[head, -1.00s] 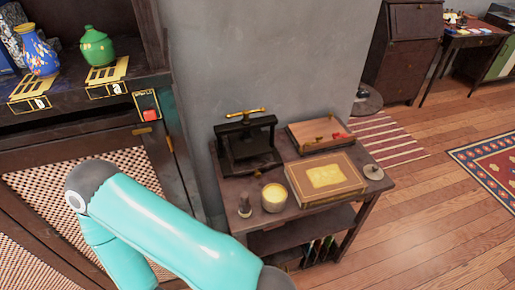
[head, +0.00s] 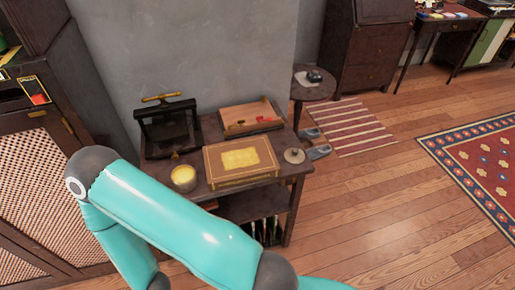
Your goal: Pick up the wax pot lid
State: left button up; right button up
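A small round grey-brown lid (head: 294,156) with a knob lies flat at the right end of the dark wooden side table (head: 293,172). It looks like the wax pot lid. An open pot with pale yellow contents (head: 184,178), apparently the wax pot, stands near the table's front left. One of my teal arms crosses the lower left of the head view, in front of the table's left part. Neither gripper is in view.
A brown box with a yellow label (head: 240,161) lies between pot and lid. A dark press (head: 170,128) and an open wooden tray (head: 250,118) stand behind. A round stool (head: 314,84) and slippers (head: 317,144) are right of the table.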

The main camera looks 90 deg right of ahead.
aim_at(294, 156)
jog(key=z, duration=0.05)
jog(key=k, duration=1.85)
jog(key=z, duration=1.15)
jog(key=i, duration=1.05)
jog(key=z, duration=0.1)
